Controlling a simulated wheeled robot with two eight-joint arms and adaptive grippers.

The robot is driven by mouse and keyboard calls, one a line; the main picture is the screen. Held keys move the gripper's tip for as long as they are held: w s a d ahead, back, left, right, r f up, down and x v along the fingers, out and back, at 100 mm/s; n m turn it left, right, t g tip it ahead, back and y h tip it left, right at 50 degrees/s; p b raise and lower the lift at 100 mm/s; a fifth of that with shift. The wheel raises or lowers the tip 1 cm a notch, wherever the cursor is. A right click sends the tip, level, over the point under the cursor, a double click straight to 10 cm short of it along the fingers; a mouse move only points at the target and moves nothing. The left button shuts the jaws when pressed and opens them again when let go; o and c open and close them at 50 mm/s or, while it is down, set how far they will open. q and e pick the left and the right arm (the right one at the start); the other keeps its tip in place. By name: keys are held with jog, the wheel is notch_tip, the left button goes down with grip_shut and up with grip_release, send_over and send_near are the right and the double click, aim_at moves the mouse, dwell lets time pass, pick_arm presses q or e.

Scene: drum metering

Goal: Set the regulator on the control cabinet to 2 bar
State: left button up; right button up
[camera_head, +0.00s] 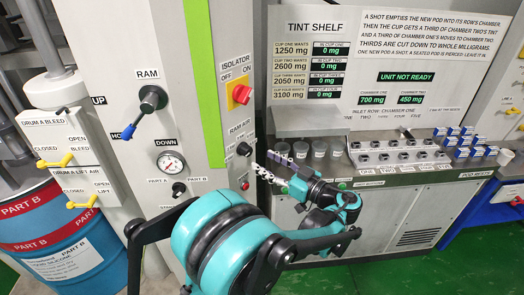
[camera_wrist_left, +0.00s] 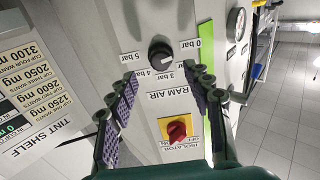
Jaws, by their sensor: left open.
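The regulator is a black round knob (camera_head: 244,149) under the RAM AIR label on the pale control cabinet (camera_head: 165,45). In the left wrist view the knob (camera_wrist_left: 160,54) sits among bar labels; 0, 3, 4 and 5 bar read upside down. A pale pointer mark shows on the knob, but I cannot tell its exact setting. My left gripper (camera_head: 270,167) is open and empty, just right of and below the knob in the head view. In the left wrist view its fingers (camera_wrist_left: 165,88) are spread to either side, with the knob beyond them and apart. My right gripper is not in view.
The red isolator switch (camera_head: 241,93) on its yellow plate is above the regulator. The RAM lever (camera_head: 150,100) and a pressure gauge (camera_head: 171,163) are to the left. The tint shelf's cups (camera_head: 319,149) stand close to the right of my left gripper.

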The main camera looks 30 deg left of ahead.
aim_at(250, 153)
pick_arm(q)
jog(key=b+x, duration=0.1)
jog(key=x, duration=0.5)
jog(key=shift+a, duration=0.15)
jog(key=c, duration=1.2)
